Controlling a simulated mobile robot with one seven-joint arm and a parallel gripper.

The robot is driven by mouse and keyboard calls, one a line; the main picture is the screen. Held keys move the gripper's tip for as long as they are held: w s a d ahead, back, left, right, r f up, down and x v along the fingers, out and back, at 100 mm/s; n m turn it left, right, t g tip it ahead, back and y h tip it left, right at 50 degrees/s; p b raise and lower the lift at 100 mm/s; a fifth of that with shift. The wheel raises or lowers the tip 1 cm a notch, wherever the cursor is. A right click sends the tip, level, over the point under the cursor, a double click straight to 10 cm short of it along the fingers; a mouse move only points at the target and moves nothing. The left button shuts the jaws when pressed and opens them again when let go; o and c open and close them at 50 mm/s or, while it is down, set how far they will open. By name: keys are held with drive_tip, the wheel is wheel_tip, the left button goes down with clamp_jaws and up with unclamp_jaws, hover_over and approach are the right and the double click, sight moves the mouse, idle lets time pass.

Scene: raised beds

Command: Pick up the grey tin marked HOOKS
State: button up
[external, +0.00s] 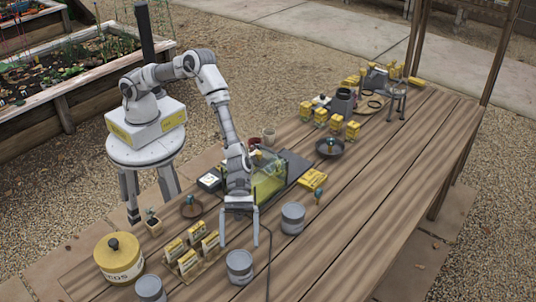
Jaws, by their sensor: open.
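Several grey tins stand on the wooden table: one in the front middle (239,268), one further right (293,219), and one at the front left edge (150,289), partly cut off by the picture's bottom. No HOOKS marking can be read on any of them at this size. My gripper (239,245) points down with its two fingers spread and nothing held between them. Its fingertips are just above or behind the front middle tin in the picture; the exact gap cannot be told.
A yellow lidded canister (118,260) and a rack of seed packets (192,255) stand left of my gripper. A glass tank (268,180) is close behind my forearm. A dark cable (268,255) runs just right of the front middle tin. The right table boards are clear.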

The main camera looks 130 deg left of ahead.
sight(239, 256)
drive_tip(key=shift+x, duration=2.3)
drive_tip(key=shift+c, duration=0.2)
drive_tip(key=c, duration=1.2)
drive_tip(key=shift+c, duration=0.2)
drive_tip(key=shift+r, duration=0.15)
